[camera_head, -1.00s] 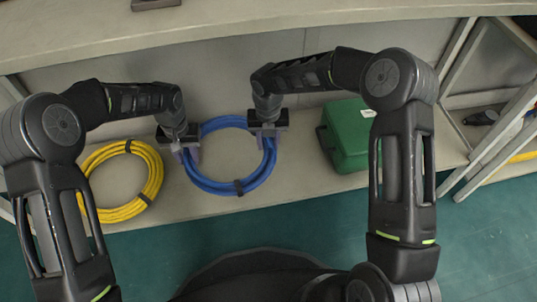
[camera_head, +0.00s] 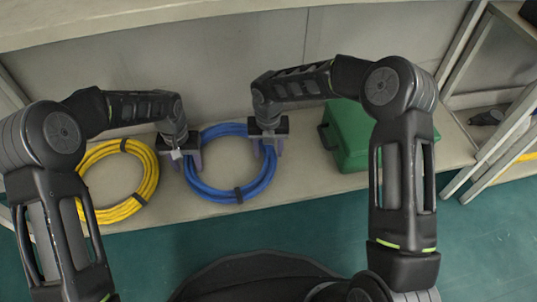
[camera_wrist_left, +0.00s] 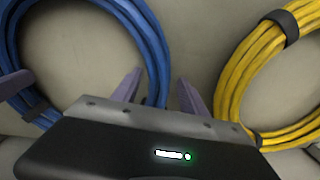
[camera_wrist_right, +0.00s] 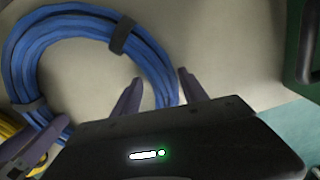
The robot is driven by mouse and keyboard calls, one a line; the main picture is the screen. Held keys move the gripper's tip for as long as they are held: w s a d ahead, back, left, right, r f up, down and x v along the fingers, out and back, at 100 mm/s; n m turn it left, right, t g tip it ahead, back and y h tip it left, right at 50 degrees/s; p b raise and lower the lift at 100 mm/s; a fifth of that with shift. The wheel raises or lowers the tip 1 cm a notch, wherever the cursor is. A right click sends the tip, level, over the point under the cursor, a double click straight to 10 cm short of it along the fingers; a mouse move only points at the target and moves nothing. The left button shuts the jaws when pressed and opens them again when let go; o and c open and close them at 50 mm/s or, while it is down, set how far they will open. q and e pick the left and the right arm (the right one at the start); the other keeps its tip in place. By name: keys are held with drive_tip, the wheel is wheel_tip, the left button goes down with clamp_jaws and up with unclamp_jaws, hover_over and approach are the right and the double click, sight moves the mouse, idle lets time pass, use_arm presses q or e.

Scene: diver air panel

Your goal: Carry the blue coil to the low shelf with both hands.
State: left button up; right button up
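The blue coil (camera_head: 238,195), bound with black straps, lies flat on the grey low shelf (camera_head: 310,185). My left gripper (camera_head: 191,160) is at the coil's left side and my right gripper (camera_head: 267,148) at its right side. In the left wrist view the purple fingers (camera_wrist_left: 160,78) stand apart, with the coil's band (camera_wrist_left: 150,45) passing between them. In the right wrist view the fingers (camera_wrist_right: 159,78) also stand apart around the band (camera_wrist_right: 60,28). Both grippers look open, with room beside the band. The grippers hide parts of the coil's upper sides.
A yellow coil (camera_head: 112,212) lies on the shelf close to the left of the blue coil. A green case (camera_head: 350,140) stands to the right, with bare shelf between. An upper shelf (camera_head: 200,22) overhangs at the back. Metal frame struts (camera_head: 492,145) stand at the far right.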

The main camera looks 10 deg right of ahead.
use_arm(q)
drive_tip(key=shift+r, duration=0.1)
wheel_tip(320, 180, up, 12)
drive_tip(key=shift+f, duration=0.1)
idle(0.6)
use_arm(e)
wheel_tip(320, 180, up, 12)
drive_tip(key=shift+r, duration=0.1)
idle(0.5)
idle(0.5)
